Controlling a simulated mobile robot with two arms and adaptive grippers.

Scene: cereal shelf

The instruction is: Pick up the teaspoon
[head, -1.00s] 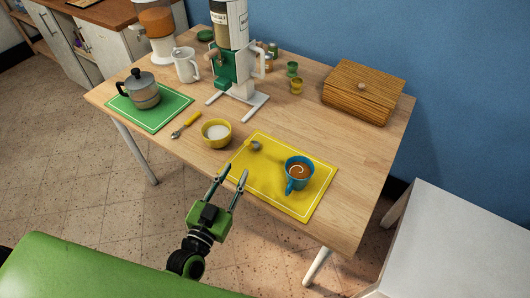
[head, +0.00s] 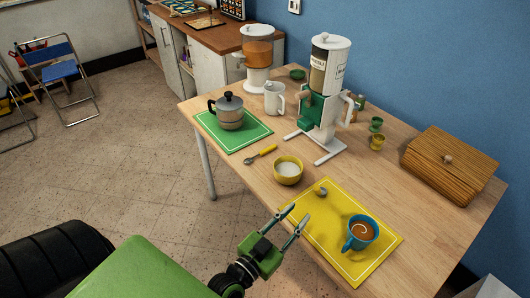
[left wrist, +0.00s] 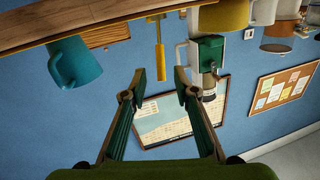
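A small grey spoon head (head: 320,191) shows on the yellow mat (head: 375,268), left of the blue mug (head: 360,232); its handle is hard to make out against the mat. In the left wrist view, a yellow handle (left wrist: 160,62) with a metal end shows ahead, between the fingers' lines. A second yellow-handled spoon (head: 266,152) lies beside the green mat. My left gripper (head: 295,216) is open and empty at the mat's near left edge, apart from the spoon head. Its spread fingers also show in the left wrist view (left wrist: 160,84). My right gripper is out of view.
A yellow bowl (head: 288,170) stands left of the spoon head. A dispenser (head: 324,100) and a wooden box (head: 450,164) stand behind.

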